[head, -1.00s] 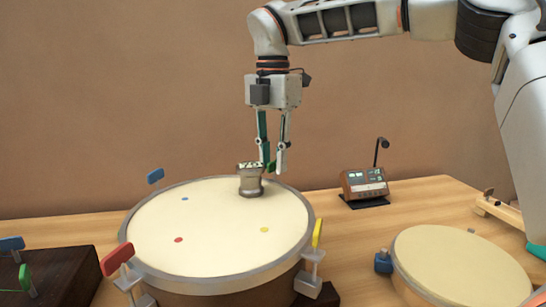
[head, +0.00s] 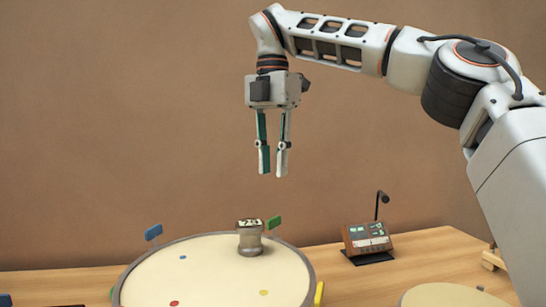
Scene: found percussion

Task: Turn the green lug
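The green lug (head: 274,223) stands up at the far rim of the large drum (head: 297,268), just right of the grey gauge-like device (head: 250,242) on the drumhead. My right gripper (head: 273,170) hangs straight down well above the lug, apart from it. Its two fingers are parallel with a clear gap between them and nothing in it. My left gripper is not in view.
A blue lug (head: 153,232) stands at the far left rim and a yellow lug (head: 319,293) at the right. A small device with displays (head: 367,238) and a smaller drum (head: 452,296) are to the right. The air around the gripper is clear.

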